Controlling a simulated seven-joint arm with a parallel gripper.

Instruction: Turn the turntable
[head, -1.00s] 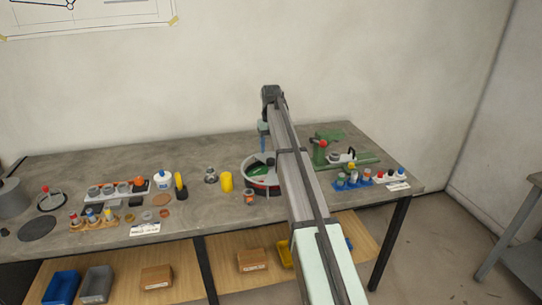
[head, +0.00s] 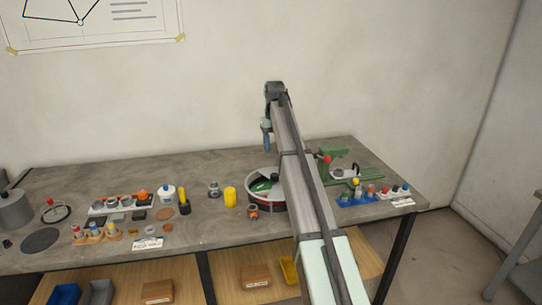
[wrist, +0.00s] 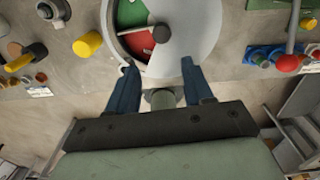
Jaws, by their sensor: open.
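A small grey-green round part lies between the fingers, close to the palm; I cannot tell whether anything touches. In the head view my gripper (head: 266,142) hangs above the back of the turntable.
A yellow cylinder (head: 230,197) and a small orange-grey part (head: 253,212) stand close by the turntable. A green fixture with a red knob (head: 325,159) and a blue rack (head: 357,199) of small parts stand to the right. Several jars and parts fill the left.

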